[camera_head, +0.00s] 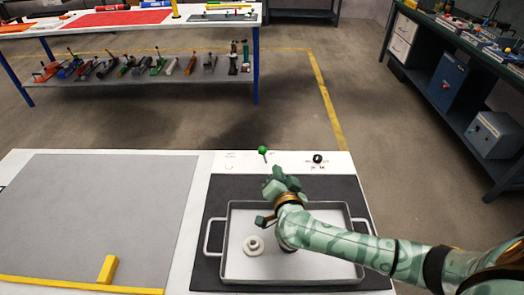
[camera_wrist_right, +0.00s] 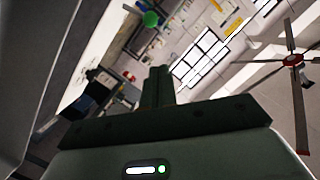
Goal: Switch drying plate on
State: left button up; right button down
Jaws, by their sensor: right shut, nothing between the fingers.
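The drying plate is a dark flat plate (camera_head: 350,190) set in a white panel (camera_head: 225,165), with a metal tray (camera_head: 345,272) on it. On the panel's far edge are a green ball-topped lever (camera_head: 263,151) and a black knob (camera_head: 318,159). My right gripper (camera_head: 276,184) is over the tray's far side, just short of the lever. It is shut and empty, and appears apart from the lever. The right wrist view shows its closed fingers (camera_wrist_right: 158,85) with the green ball (camera_wrist_right: 150,19) beyond them, up and slightly left. My left gripper is out of view.
A white ring-shaped part (camera_head: 253,245) lies in the tray beside my right arm. A grey mat (camera_head: 100,215) with a yellow block (camera_head: 107,269) is on the left. A table with a tool shelf (camera_head: 140,72) stands behind, and a dark workbench (camera_head: 455,50) at right.

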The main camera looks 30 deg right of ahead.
jog(key=b+x, duration=0.1)
jog(key=x, duration=0.2)
jog(key=b+x, duration=0.2)
jog(key=x, duration=0.2)
jog(key=f+b+x, duration=0.1)
jog(key=b+x, duration=0.1)
jog(key=x, duration=0.1)
jog(key=shift+d, duration=0.5)
jog(key=shift+w+a+f+b, duration=0.4)
jog(key=shift+w+f+b, duration=0.4)
jog(key=shift+f+b, duration=0.1)
jog(key=shift+w+a+f, duration=0.1)
jog(key=shift+w+f, duration=0.05)
jog(key=shift+w, duration=0.25)
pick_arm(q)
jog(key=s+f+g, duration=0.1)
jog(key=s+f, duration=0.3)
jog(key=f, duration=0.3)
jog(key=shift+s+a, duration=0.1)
